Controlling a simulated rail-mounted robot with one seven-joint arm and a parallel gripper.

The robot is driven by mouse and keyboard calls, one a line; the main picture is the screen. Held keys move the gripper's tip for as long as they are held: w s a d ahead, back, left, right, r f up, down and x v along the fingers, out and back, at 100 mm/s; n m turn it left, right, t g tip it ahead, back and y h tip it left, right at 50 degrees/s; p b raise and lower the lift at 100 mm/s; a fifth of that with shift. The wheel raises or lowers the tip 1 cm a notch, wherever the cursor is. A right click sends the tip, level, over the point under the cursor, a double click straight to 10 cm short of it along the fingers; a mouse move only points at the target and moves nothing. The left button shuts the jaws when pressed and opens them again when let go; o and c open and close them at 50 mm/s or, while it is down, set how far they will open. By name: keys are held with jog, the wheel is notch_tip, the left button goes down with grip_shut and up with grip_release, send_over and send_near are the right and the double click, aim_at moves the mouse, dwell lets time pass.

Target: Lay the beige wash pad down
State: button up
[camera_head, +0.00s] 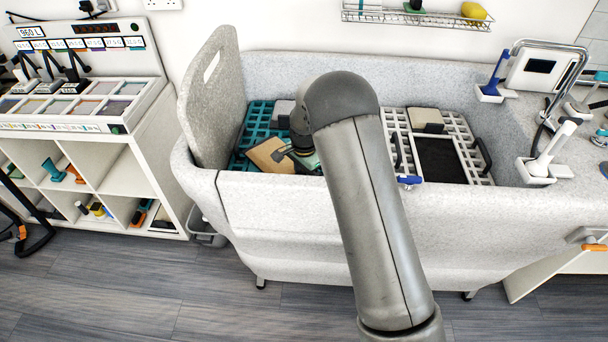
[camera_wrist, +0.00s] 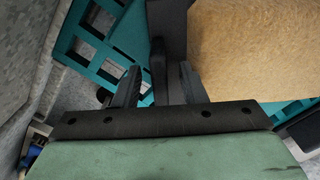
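The beige wash pad (camera_head: 266,154) is in the left part of the grey tub, tilted over the teal grid (camera_head: 258,118). It also fills the upper right of the wrist view (camera_wrist: 260,45), with a dark grip piece (camera_wrist: 169,25) along its left side. My gripper (camera_head: 287,153) is at the pad's right side. In the wrist view its two fingers (camera_wrist: 160,84) stand on either side of the dark grip piece and appear shut on it. Whether the pad's underside touches the grid is hidden.
A grey block (camera_head: 283,107) lies on the teal grid behind the pad. An upright speckled panel (camera_head: 212,105) stands at the tub's left end. A white grid (camera_head: 462,127) on the right holds a beige-grey block (camera_head: 425,116) and black mat (camera_head: 440,160). My arm hides the tub's middle.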

notch_tip(320, 180, up, 18)
jog(key=b, duration=0.1)
jog(key=shift+f, duration=0.25)
dwell(0.6)
jog(key=s+d+r+n, duration=0.2)
jog(key=s+d+n, duration=0.15)
jog(key=s, duration=0.55)
jog(key=s+d+r+n, duration=0.2)
jog(key=s+d+r, duration=0.15)
jog(key=s, duration=0.55)
jog(key=s+d+f+n, duration=0.1)
jog(key=s+f+n, duration=0.1)
jog(key=s, duration=0.6)
jog(key=s+d+f+n, duration=0.2)
jog(key=s+n, duration=0.1)
jog(key=s, duration=0.6)
jog(key=shift+s+f, duration=0.25)
jog(key=shift+f, duration=0.1)
jog(key=shift+n, duration=0.25)
